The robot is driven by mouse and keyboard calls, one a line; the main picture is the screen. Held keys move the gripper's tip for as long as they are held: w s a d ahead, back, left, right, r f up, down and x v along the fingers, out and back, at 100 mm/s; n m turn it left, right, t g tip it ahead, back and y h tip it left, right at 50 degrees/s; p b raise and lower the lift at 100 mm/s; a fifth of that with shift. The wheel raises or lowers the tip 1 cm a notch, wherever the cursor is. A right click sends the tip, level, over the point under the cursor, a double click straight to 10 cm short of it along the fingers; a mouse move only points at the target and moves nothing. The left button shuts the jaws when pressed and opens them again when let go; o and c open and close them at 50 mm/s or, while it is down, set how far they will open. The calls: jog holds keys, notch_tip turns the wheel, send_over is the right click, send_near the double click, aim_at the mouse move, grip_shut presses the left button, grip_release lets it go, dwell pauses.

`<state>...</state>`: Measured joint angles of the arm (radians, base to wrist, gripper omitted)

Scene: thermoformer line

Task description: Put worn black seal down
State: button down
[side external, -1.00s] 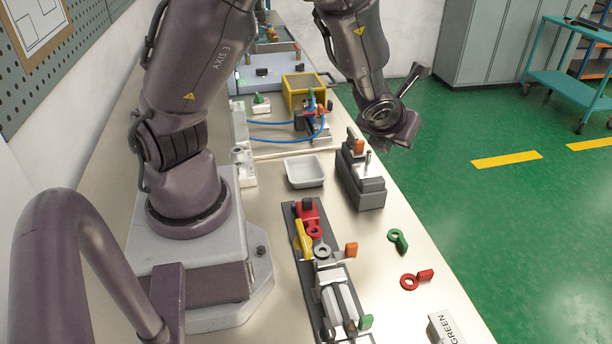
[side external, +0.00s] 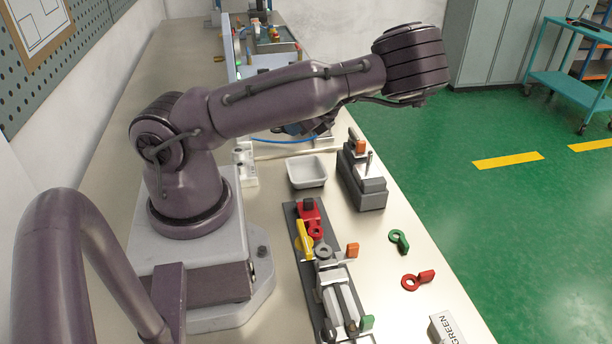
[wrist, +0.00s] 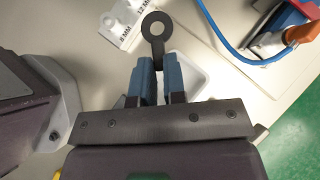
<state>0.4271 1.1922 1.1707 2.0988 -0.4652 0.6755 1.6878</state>
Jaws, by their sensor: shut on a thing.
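The worn black seal (wrist: 157,30) is a flat dark ring on a short tab. My gripper (wrist: 159,64) has its blue fingers shut on the tab, and the ring points ahead of the fingertips in the wrist view. A white tray (wrist: 203,75) shows partly behind and to the right of the fingers; it also stands on the bench in the side external view (side external: 307,182). The seal looks held above the bench. In the side external view my forearm hides most of the gripper, and the seal cannot be made out.
A grey block with a metal pin (side external: 369,190) stands right of the tray. A fixture rail (side external: 305,262) lies in front. A green ring (side external: 399,241) and a red ring (side external: 411,281) lie near the bench edge. A blue hose (wrist: 228,40) crosses the back.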

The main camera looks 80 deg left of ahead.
aim_at(310, 186)
jog(key=shift+w+d+f+m+t+y, duration=0.4)
jog(key=shift+d+f+m+t, duration=0.55)
jog(key=shift+f+m, duration=0.65)
jog(key=shift+w+d+f+m+t+y, duration=0.25)
jog(key=shift+d+f+m+t+y, duration=0.3)
jog(key=shift+f+m+t, duration=0.95)
jog(key=shift+w+d+f+m+t+y, duration=0.35)
jog(key=shift+d+f+m+t, duration=0.5)
jog(key=shift+f+m, duration=0.8)
jog(key=shift+f+n, duration=0.25)
jog(key=shift+f, duration=0.1)
jog(key=shift+f, duration=0.1)
jog(key=c, duration=1.2)
grip_release()
jog(key=shift+f, duration=0.1)
